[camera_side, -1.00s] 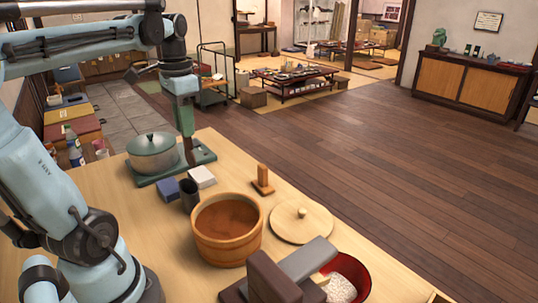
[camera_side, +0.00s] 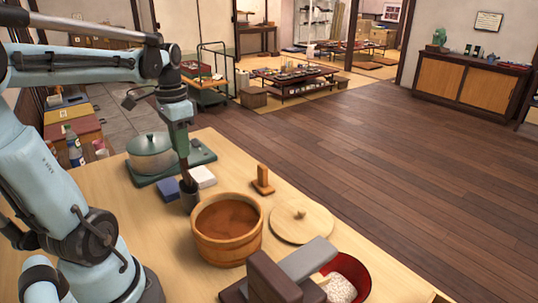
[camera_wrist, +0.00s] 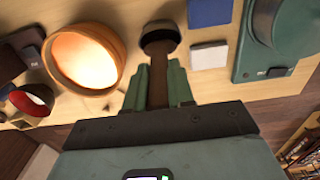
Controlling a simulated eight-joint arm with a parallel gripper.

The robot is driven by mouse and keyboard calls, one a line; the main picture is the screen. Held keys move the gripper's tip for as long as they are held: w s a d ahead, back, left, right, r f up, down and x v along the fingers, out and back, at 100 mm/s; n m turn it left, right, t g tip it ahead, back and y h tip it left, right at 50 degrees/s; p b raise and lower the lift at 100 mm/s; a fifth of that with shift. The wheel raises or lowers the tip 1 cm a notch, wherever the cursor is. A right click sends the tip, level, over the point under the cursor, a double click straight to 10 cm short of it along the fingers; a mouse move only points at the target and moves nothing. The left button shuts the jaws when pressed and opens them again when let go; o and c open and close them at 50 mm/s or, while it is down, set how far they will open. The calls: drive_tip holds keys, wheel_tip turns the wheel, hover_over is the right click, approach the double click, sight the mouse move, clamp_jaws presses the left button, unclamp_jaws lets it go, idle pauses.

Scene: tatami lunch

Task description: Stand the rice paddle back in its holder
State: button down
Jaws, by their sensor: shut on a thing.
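My gripper (camera_side: 182,150) is shut on the brown rice paddle (camera_side: 185,174), which points down below the green fingers. The paddle holder, a dark round cup (camera_side: 190,199), stands upright on the table right under it. In the side view the paddle's lower end meets the cup's mouth; how deep it reaches is hidden. In the wrist view the paddle (camera_wrist: 157,92) runs from between the fingers (camera_wrist: 159,76) to the mouth of the holder (camera_wrist: 161,33).
A wooden tub (camera_side: 228,253) stands close to the holder, with a round lid (camera_side: 302,222) and a small wooden stand (camera_side: 262,182) beyond. A blue block (camera_side: 168,190), a white block (camera_side: 202,177) and a lidded pot (camera_side: 151,160) are close behind. A red bowl (camera_side: 360,275) sits at the front.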

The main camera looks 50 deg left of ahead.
sight(184, 167)
drive_tip(key=shift+f, duration=3.3)
drive_tip(key=shift+c, duration=1.7)
unclamp_jaws()
drive_tip(key=shift+r, duration=3.5)
